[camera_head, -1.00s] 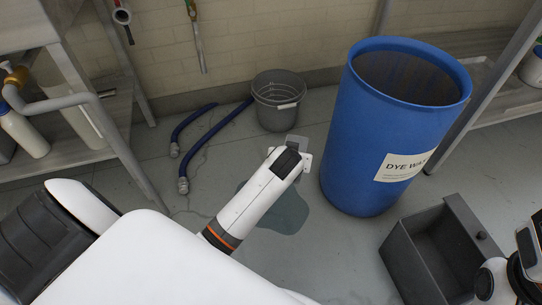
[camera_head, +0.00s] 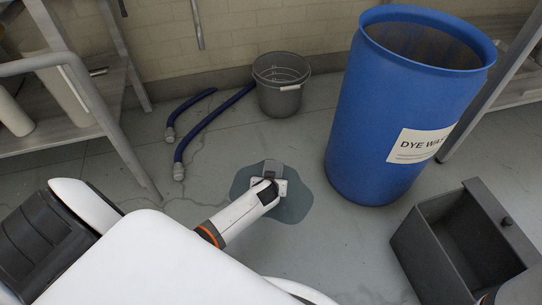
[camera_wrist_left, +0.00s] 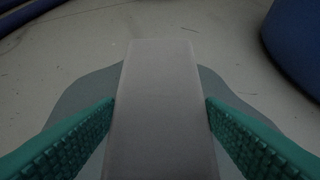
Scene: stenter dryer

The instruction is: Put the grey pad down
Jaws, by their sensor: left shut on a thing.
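The grey pad (camera_wrist_left: 160,110) is gripped between the two green fingers of my left gripper (camera_wrist_left: 160,112) in the left wrist view. In the head view the pad (camera_head: 274,168) shows as a small grey piece beyond the tip of my left gripper (camera_head: 268,182). It is over the dark wet puddle (camera_head: 296,207) on the floor. I cannot tell whether the pad touches the floor. The puddle also shows around the pad in the left wrist view (camera_wrist_left: 75,95). My right gripper is not clearly seen; only a bit of white arm shows at the lower right.
A blue dye-waste drum (camera_head: 365,140) stands right of the puddle. A dark grey open bin (camera_head: 408,243) is at lower right. Metal shelving (camera_head: 85,140) stands at left.

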